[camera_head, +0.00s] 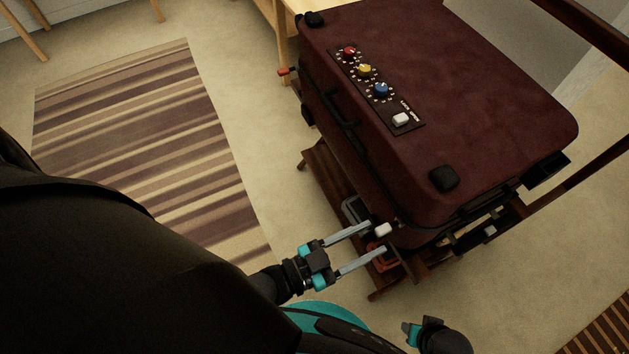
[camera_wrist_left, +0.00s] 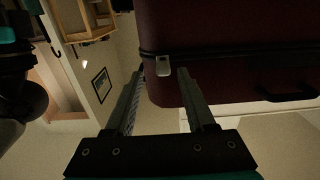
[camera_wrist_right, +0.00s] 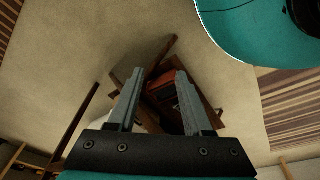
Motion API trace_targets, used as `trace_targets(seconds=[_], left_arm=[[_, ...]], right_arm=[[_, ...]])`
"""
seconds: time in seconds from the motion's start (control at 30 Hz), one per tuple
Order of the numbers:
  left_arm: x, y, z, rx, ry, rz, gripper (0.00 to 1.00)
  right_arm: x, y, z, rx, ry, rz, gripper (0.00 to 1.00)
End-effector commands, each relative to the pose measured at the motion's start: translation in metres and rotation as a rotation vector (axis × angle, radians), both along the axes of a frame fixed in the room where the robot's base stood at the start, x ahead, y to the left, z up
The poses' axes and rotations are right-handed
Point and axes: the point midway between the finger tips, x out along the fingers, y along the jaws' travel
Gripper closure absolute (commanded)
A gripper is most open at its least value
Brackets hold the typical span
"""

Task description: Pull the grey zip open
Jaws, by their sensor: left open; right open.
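The maroon suitcase (camera_head: 460,80) lies flat on a dark wooden stand, its lid on top. The grey zip pull (camera_head: 382,230) sits at the suitcase's near lower corner on the black zip line. My left gripper (camera_head: 376,238) is open, with its fingertips close around the grey pull but not closed on it. In the left wrist view the pull (camera_wrist_left: 163,67) shows between the two fingertips. My right gripper (camera_wrist_right: 158,72) is open and empty, pointing down towards the floor and stand. In the head view only its body shows, at the bottom edge.
The lid carries a panel with red, yellow and blue dials (camera_head: 381,90) and a white button. The dark wooden stand (camera_head: 325,175) surrounds the base. A striped rug (camera_head: 150,140) lies on open floor left.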

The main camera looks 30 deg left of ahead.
Motion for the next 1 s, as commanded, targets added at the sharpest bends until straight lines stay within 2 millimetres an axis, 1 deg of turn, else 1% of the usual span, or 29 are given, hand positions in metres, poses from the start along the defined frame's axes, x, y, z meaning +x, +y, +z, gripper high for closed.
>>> trace_targets(seconds=[0.03,0.2,0.3,0.43,0.63,1.0], left_arm=[[-0.009,0.007,0.001,0.002,0.005,0.000,0.45],[-0.041,0.031,0.000,0.004,0.007,-0.001,0.45],[-0.058,0.044,0.000,0.003,0.005,-0.001,0.45],[-0.074,0.056,0.000,0.002,0.005,-0.002,0.45],[-0.085,0.065,0.000,0.001,0.003,-0.001,0.45],[-0.086,0.066,0.000,0.000,0.002,-0.002,0.45]], right_arm=[[-0.003,-0.002,-0.003,-0.003,0.004,0.000,0.50],[-0.010,-0.009,-0.015,-0.010,0.003,0.002,0.50],[-0.014,-0.012,-0.021,-0.014,0.004,0.003,0.50],[-0.017,-0.015,-0.026,-0.017,0.002,0.004,0.50],[-0.019,-0.017,-0.029,-0.019,0.002,0.004,0.50],[-0.019,-0.017,-0.030,-0.019,0.002,0.003,0.50]])
